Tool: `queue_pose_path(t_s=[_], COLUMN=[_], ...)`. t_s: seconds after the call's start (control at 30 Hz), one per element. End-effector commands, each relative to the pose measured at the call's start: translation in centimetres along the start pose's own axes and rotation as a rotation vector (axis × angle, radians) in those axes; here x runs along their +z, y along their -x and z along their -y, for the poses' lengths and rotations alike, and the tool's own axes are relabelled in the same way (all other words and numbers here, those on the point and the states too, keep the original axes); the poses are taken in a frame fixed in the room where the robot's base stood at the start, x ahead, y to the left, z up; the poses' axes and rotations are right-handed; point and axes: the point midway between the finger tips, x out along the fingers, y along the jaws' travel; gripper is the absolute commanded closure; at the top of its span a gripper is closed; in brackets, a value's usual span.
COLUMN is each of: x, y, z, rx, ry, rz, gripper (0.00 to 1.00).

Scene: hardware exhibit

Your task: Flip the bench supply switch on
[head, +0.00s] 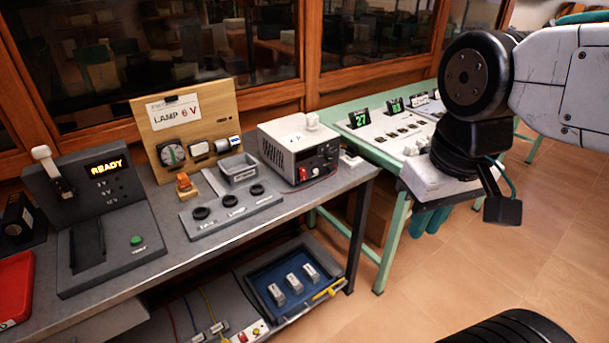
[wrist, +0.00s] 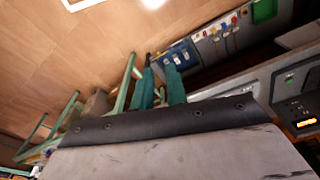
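The bench supply (head: 285,138) is a pale box with a dark front panel, standing at the right end of the grey bench. Its front has a small display, knobs and a red part low down. I cannot make out its switch or the switch's position. My gripper (head: 430,222) hangs to the right of the supply, apart from it, in front of the green table. Its two teal fingers point down in the head view. In the wrist view my gripper (wrist: 159,70) shows the fingers with a gap between them and nothing held. The wrist housing hides their bases.
On the grey bench (head: 330,196) stand a READY console (head: 100,215), a lamp board (head: 188,130), a knob panel (head: 232,210) and a grey bin (head: 238,168). A green table (head: 345,132) with displays adjoins it. A blue tray (head: 268,290) lies below. Tiled floor is open at right.

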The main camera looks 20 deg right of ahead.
Motion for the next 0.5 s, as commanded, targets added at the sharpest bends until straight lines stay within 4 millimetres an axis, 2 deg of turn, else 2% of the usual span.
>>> queue_pose_path(t_s=[0.17,0.27,0.37,0.5], x=[-0.3,-0.6,-1.5,-3.8], y=[-1.2,-2.6,-4.6,-7.8], z=[-0.4,-0.8,-1.7,-3.3], rx=[0.002,0.006,0.022,0.052], ry=[-0.020,-0.038,-0.048,-0.007], rz=[0.062,0.136,0.197,0.210], gripper=[1.00,1.00,1.00,1.00])
